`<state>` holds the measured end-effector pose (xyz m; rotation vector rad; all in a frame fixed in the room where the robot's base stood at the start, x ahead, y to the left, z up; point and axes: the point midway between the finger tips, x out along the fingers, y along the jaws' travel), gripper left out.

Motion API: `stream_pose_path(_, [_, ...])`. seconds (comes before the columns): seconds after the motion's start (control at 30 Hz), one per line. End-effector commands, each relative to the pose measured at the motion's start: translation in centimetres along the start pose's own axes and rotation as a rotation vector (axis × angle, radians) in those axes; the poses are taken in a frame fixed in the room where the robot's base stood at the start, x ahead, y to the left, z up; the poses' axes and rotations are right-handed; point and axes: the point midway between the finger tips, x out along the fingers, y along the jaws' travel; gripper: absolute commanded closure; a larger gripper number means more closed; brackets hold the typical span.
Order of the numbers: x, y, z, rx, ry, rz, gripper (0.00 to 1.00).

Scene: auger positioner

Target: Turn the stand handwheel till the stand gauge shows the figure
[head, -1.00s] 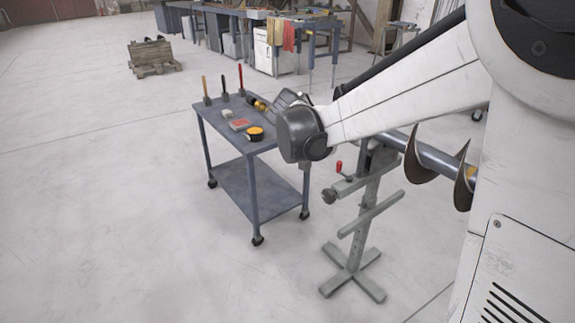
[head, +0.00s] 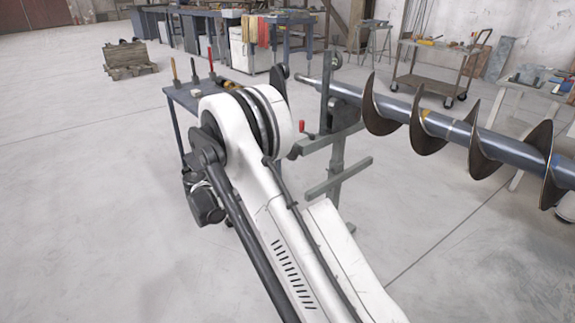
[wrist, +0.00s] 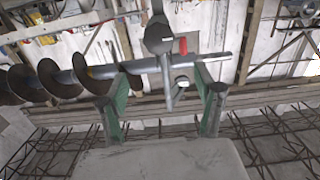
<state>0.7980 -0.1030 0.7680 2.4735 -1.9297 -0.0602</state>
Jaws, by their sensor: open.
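In the wrist view, which looks upside down, a grey round part, perhaps the handwheel (wrist: 158,34), shows beside the red grip. My gripper (wrist: 160,80) is open, its greenish fingers wide apart in front of the stand, apparently holding nothing.
A blue-grey cart (head: 180,97) with upright tools stands behind my arm. The auger's sharp flights (head: 425,125) extend right. A brown trolley (head: 435,85) and benches are at the back. The floor at left is open.

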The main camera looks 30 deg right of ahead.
Motion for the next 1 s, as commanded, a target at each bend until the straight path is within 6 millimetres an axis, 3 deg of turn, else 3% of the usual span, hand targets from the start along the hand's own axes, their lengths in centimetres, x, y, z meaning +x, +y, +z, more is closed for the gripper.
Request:
stream_pose_path(0.07, [-0.1, -0.2, 1.2, 0.016, 0.017, 0.005, 0.35])
stream_pose_path(0.27, [0.7, -0.2, 1.4, 0.029, 0.030, 0.009, 0.35])
stream_pose_path(0.8, [10.0, -0.1, 1.3, 0.027, 0.028, 0.010, 0.35])
stream_pose_path(1.0, [12.6, -0.1, 1.1, 0.027, 0.028, 0.009, 0.35])
